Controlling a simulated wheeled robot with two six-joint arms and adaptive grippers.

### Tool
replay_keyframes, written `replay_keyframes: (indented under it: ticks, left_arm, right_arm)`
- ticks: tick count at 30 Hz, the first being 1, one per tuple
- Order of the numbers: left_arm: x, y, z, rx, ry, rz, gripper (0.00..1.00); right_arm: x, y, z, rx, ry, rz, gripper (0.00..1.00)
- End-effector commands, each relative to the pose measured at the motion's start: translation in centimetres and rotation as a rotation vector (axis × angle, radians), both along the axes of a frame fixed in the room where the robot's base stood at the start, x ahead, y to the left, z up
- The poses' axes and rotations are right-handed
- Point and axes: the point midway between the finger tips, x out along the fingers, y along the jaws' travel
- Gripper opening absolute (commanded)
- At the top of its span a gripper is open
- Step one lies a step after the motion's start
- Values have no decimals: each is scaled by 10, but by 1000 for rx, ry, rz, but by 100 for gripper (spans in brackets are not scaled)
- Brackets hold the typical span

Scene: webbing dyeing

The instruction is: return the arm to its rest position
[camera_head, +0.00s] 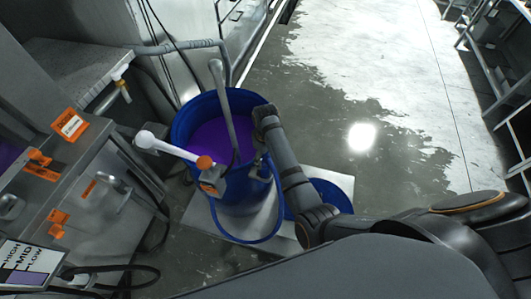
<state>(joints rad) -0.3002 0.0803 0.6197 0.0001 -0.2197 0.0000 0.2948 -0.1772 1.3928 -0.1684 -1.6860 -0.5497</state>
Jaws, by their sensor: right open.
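My right arm comes in from the lower right and bends over the right side of a blue drum (180,125) of purple liquid. My right gripper (260,161) is at the drum's right rim, small and dark. It is open, and nothing shows held in it. I cannot tell whether it touches the rim. My left gripper is not in view.
A grey pipe (217,75) and a white-handled tool with an orange collar (205,162) stand at the drum. Machinery with orange tags (70,125) lines the left. Wet floor (350,70) lies open behind.

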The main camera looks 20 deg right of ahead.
Motion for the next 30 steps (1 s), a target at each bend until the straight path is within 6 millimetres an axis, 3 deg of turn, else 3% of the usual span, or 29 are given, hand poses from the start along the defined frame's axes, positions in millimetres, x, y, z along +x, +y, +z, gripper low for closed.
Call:
replay_keyframes:
  ticks: [3,7,17,20,23,26,30]
  left_arm:
    - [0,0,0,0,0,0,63]
    - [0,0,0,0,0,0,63]
    - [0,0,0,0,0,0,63]
    - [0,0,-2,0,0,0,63]
    - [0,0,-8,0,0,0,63]
    - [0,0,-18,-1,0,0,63]
    - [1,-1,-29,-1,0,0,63]
  right_arm:
    - [0,0,20,0,-1,-1,63]
    - [0,0,31,-1,-1,-1,63]
    - [0,0,33,-1,1,0,63]
    - [-2,-1,24,-2,3,-5,63]
    - [-11,-6,-18,-8,4,-31,63]
    - [-32,-15,-88,-17,-3,-82,63]
    - [-78,-30,-183,-21,-20,-165,63]
